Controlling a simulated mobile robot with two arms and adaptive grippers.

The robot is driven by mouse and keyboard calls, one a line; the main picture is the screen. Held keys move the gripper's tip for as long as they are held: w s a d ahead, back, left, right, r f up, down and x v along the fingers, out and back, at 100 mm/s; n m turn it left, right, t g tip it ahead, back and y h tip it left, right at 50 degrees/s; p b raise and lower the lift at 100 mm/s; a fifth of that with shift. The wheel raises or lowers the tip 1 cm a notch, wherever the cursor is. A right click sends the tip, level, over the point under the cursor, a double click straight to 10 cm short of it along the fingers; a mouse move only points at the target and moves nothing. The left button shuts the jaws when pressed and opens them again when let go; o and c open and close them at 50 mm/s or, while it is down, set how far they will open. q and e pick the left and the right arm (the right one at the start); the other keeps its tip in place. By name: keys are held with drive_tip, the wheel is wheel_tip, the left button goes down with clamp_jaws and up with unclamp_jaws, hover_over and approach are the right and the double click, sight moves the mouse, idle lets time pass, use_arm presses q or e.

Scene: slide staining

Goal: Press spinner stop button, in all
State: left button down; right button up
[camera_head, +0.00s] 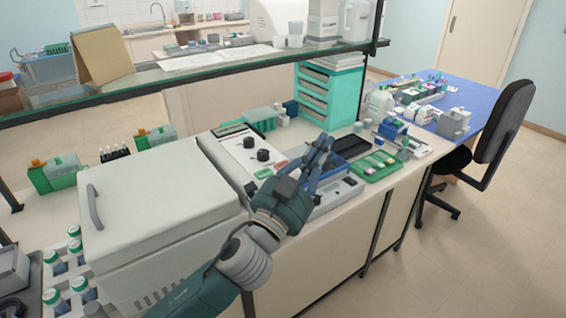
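A white box-shaped machine with a lid and a grey handle (94,207) stands on the bench at the left. Beside it is a white control panel (232,147) with two black knobs (263,155), a green button (263,173) and a red button (281,163). I cannot read which of these is the spinner stop button. My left gripper (322,149) is above the bench, just right of the red button in the picture. I cannot tell whether its fingers are apart or together, and I see nothing held. It partly hides a grey device (340,190) below it. My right gripper is out of view.
A green slide tray (376,166) and a black pad (351,147) lie to the right of the gripper. A teal drawer unit (328,97) stands behind. A glass shelf (210,72) crosses above the bench. Capped bottles (78,285) stand at the lower left.

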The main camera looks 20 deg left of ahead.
use_arm(q)
drive_tip(key=s+d+r+m+g+h, duration=0.2)
drive_tip(key=d+r+m+g+h, duration=0.25)
drive_tip(key=d+m+h, duration=0.4)
drive_tip(key=s+d+r+m+g+h, duration=0.2)
drive_tip(key=d+r+m+g+h, duration=0.25)
drive_tip(key=m, duration=0.65)
drive_tip(key=w+a+f+m+g+y, duration=0.5)
drive_tip(key=w+a+f+m+y, duration=0.2)
drive_tip(key=f+y, duration=0.15)
drive_tip(key=w+a+n+y, duration=0.1)
drive_tip(key=w+a+y, duration=0.1)
drive_tip(key=a, duration=0.6)
drive_tip(key=w+a+n+t+y, duration=0.1)
drive_tip(key=a+y, duration=0.3)
drive_tip(key=a, duration=0.5)
drive_tip(key=shift+w+r, duration=0.25)
drive_tip(key=shift+w, duration=0.45)
drive_tip(key=shift+f, duration=0.15)
